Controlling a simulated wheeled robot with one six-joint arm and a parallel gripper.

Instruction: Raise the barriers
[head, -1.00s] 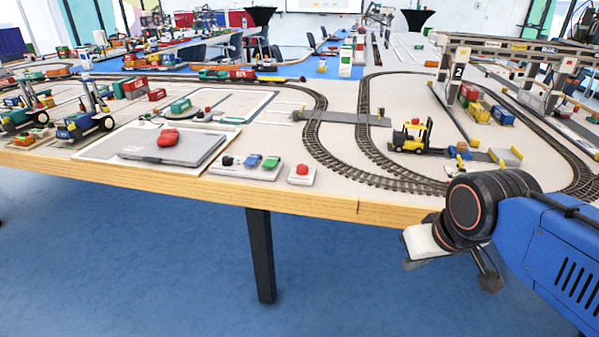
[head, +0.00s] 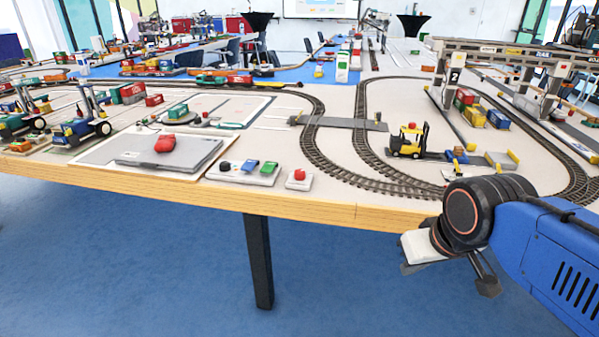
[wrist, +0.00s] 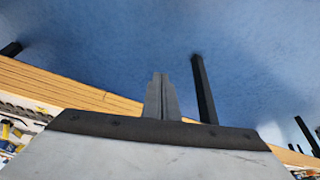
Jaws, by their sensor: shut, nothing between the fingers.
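A white button box (head: 232,177) with black, blue and green buttons sits near the table's front edge. A small box with one red button (head: 299,176) stands to its right. My gripper (head: 487,286) hangs in front of the table edge at right, below the table top and away from these things. In the wrist view its fingers (wrist: 160,97) are together and empty, over the blue floor.
The wooden table edge (head: 340,211) runs across in front of me, with a black leg (head: 258,262) below. A yellow forklift (head: 408,140) and a gantry crane (head: 540,75) stand at right. A grey panel with a red object (head: 165,143) lies at left. The floor ahead is clear.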

